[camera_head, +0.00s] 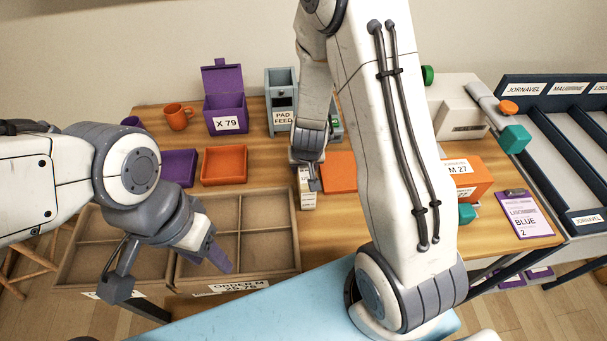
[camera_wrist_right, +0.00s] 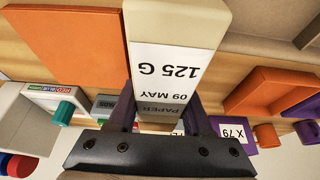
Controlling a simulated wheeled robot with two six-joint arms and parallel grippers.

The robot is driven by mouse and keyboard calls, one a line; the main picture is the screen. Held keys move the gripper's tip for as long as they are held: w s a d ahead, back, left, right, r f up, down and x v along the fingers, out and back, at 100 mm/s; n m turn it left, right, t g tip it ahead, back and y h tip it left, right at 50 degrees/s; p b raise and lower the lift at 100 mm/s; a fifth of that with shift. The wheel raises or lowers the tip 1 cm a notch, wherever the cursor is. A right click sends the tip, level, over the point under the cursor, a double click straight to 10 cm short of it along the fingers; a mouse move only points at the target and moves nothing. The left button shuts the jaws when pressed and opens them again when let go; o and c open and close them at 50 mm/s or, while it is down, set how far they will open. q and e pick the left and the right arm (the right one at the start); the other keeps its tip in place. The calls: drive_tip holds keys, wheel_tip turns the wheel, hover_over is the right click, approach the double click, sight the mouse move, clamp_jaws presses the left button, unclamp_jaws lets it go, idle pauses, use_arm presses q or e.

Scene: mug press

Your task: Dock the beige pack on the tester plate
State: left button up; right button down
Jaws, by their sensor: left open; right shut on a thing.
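The beige pack (camera_wrist_right: 178,18) fills the upper middle of the right wrist view, with a white label reading 125 G, 09 MAY and PAPER. My right gripper (camera_wrist_right: 160,118) is shut on it with purple fingers. In the head view the pack (camera_head: 307,199) shows partly below the right gripper (camera_head: 313,182), beside the divided tray; whether it touches the table I cannot tell. My left gripper (camera_head: 217,257) is open and empty over the divided tray at the front left. I cannot clearly make out the tester plate; my right arm covers much of the table's middle.
A divided cardboard tray (camera_head: 283,240) lies front left. An orange tray (camera_head: 224,165), purple X 79 box (camera_head: 226,108), orange mug (camera_head: 177,117) and grey pad feeder (camera_head: 282,118) stand behind. A white machine (camera_head: 457,108) and orange M 27 box (camera_head: 468,181) are right, near the conveyor.

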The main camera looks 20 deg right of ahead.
drive_tip(key=shift+f, duration=0.5)
drive_tip(key=shift+r, duration=0.15)
drive_tip(key=shift+c, duration=1.6)
unclamp_jaws()
